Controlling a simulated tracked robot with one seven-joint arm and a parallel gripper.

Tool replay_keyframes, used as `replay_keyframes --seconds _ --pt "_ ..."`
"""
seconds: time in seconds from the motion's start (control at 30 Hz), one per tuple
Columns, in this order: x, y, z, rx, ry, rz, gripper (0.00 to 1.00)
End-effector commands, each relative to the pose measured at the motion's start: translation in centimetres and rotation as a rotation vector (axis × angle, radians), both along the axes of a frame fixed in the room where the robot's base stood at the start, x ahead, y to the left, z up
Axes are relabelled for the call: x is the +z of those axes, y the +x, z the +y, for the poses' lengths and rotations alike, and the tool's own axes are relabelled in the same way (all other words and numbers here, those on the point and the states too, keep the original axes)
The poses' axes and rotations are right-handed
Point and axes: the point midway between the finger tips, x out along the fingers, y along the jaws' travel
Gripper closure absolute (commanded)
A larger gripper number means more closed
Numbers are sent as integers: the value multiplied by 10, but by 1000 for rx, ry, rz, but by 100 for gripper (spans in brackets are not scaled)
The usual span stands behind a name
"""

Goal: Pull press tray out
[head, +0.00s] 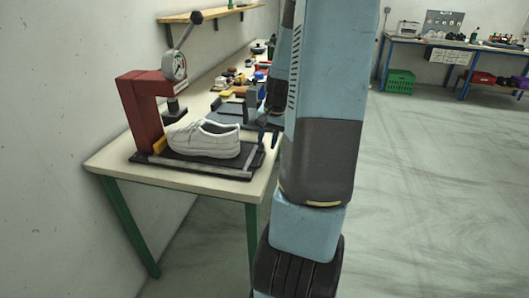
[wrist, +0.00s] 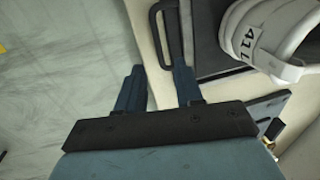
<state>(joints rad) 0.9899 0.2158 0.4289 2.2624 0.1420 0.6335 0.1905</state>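The press tray (head: 178,160) is a dark flat plate under the red press (head: 140,112) on the table, with a white shoe (head: 205,139) on it. In the wrist view the tray (wrist: 207,52) shows at upper right, with the shoe heel marked "41 L" (wrist: 262,38) over it. A black loop handle (wrist: 155,30) sticks out on the tray's left side. My gripper (wrist: 159,64) is open, its two dark blue fingers apart close to the handle's near end. I cannot tell whether they touch it. In the head view my arm partly hides the gripper beside the tray's right end.
The table (head: 105,160) has green legs and holds several small items further back. The press lever (head: 188,28) rises above the shoe. A shelf (head: 205,14) is on the left wall. The floor (head: 430,190) to the right is clear up to a blue workbench (head: 440,44) and green crate (head: 398,82).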

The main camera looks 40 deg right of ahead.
Motion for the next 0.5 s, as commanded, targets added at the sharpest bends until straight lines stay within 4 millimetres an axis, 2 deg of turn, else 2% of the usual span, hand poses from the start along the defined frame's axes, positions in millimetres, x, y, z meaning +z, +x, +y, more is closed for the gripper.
replay_keyframes --seconds 0.2,0.5 --pt "-32 4 4 0 2 1 64" --pt "-50 7 6 0 0 0 64"
